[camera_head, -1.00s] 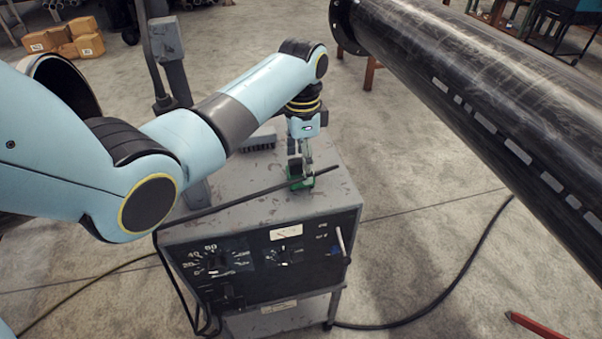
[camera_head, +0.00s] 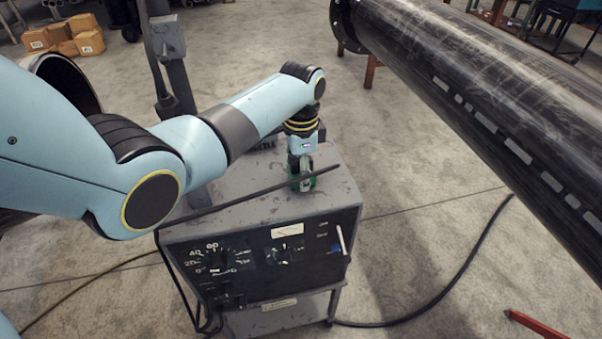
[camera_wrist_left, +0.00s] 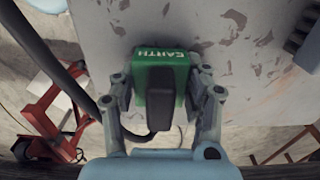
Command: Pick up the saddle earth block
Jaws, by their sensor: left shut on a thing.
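The saddle earth block is green with white "EARTH" lettering and a dark upper part; it shows in the left wrist view (camera_wrist_left: 163,75). In the head view the green block (camera_head: 308,184) is at the top of the grey welding machine (camera_head: 250,190), partly hidden by my gripper and a dark rod. My left gripper (camera_head: 302,180) points down at it. In the left wrist view its fingers (camera_wrist_left: 163,100) are on both sides of the block and shut on it. I cannot tell whether the block touches the machine top. My right gripper is not in view.
A dark brush-like item (camera_head: 262,146) lies behind. A large black flanged pipe (camera_head: 480,90) runs along the right. Cardboard boxes (camera_head: 65,38) stand far left.

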